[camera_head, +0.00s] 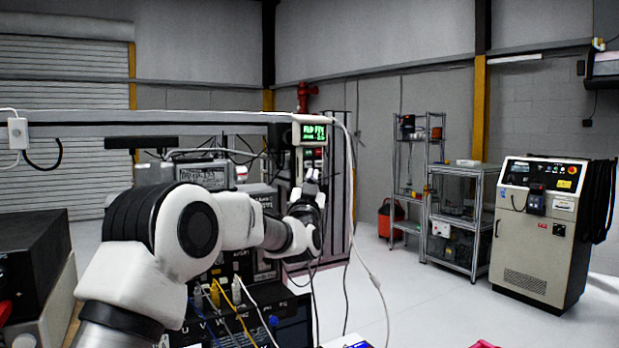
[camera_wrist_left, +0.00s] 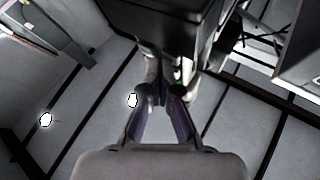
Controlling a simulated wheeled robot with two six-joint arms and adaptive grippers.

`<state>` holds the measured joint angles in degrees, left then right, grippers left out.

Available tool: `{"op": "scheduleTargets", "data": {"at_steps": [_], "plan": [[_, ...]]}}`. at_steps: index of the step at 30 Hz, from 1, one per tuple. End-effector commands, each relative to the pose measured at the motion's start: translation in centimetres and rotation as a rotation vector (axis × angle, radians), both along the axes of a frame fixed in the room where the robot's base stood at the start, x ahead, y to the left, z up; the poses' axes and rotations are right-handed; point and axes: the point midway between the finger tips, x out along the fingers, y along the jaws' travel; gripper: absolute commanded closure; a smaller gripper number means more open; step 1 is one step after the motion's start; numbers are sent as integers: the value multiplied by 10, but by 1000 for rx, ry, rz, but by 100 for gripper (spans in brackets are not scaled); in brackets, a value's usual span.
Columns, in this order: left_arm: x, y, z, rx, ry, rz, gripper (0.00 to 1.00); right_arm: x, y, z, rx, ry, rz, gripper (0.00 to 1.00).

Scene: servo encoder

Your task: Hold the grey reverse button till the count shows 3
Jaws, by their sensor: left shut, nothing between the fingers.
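A small pale box with a lit green display (camera_head: 314,133) hangs at the end of a long horizontal beam. Its digits are too small to read surely. My left gripper (camera_head: 313,176) is just below this box, its fingers pointing up. In the left wrist view the fingers (camera_wrist_left: 163,96) are shut with nothing between them. Their tips lie close under a dark boxy body (camera_wrist_left: 150,35); I cannot tell whether they touch it. I cannot make out the grey reverse button in either view. My right gripper is not in view.
The beam (camera_head: 150,124) runs left from the display box. Cables hang from it on the right. A bench with electrical equipment (camera_head: 285,315) stands under my left arm. Metal shelves (camera_head: 408,180) and a beige cabinet (camera_head: 537,235) stand at the right, with clear floor before them.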

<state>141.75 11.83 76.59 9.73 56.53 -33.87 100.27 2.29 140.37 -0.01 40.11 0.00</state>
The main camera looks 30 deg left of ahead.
Motion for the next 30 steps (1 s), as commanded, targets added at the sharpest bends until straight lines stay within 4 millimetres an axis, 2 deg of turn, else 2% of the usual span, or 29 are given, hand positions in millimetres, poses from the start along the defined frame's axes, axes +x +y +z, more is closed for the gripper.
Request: {"op": "scheduleTargets", "data": {"at_steps": [23, 30], "plan": [[0, 0, 0, -1, 0, 1, 100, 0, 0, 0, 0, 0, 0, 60], [-5, -8, -2, 0, -1, 0, 100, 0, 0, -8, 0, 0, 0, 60]]}}
